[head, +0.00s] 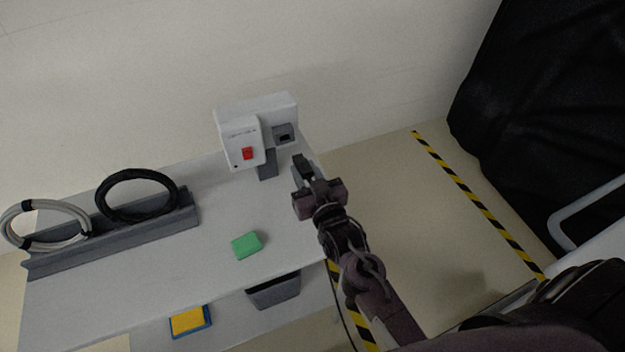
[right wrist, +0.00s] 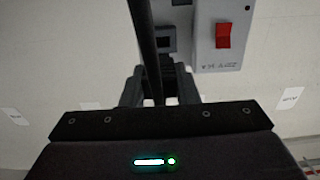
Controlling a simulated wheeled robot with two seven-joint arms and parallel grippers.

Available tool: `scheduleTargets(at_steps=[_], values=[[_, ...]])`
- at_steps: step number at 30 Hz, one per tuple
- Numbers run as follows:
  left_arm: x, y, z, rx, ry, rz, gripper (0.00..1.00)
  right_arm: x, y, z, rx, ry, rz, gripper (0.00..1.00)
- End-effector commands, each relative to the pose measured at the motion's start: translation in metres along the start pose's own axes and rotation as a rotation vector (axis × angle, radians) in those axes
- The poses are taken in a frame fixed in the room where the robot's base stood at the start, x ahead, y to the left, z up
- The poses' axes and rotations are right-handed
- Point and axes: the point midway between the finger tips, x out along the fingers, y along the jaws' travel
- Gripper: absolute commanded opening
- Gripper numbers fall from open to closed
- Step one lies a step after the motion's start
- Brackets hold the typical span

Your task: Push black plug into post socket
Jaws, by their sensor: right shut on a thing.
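The white post box (head: 256,112) stands on a grey post at the back right of the table. Its socket (head: 284,137) is a dark opening in a grey block on its right side; it also shows in the right wrist view (right wrist: 166,38). My right gripper (head: 307,182) is shut on the black plug (head: 301,163), just below and to the right of the socket. The plug and socket look apart in the head view. In the right wrist view a black cable (right wrist: 145,45) crosses in front and partly hides the plug (right wrist: 168,78). My left gripper is not in view.
A red switch (head: 247,153) is on the box front. A green block (head: 246,245) lies on the table (head: 200,265). Black (head: 137,196) and grey cable coils (head: 45,224) rest on a grey rack at left. A black-covered cart (head: 550,110) stands at right, beyond striped floor tape.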

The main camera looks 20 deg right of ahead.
Motion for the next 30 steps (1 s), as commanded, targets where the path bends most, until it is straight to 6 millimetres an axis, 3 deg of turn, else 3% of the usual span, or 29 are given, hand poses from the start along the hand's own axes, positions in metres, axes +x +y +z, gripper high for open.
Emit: scheduleTargets(at_steps=[17,30], values=[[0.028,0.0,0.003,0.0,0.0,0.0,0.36,0.05,0.0,0.002,0.0,0.003,0.0,0.0],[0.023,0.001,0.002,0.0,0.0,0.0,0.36,0.058,0.0,-0.001,0.0,0.0,0.0,0.0]])
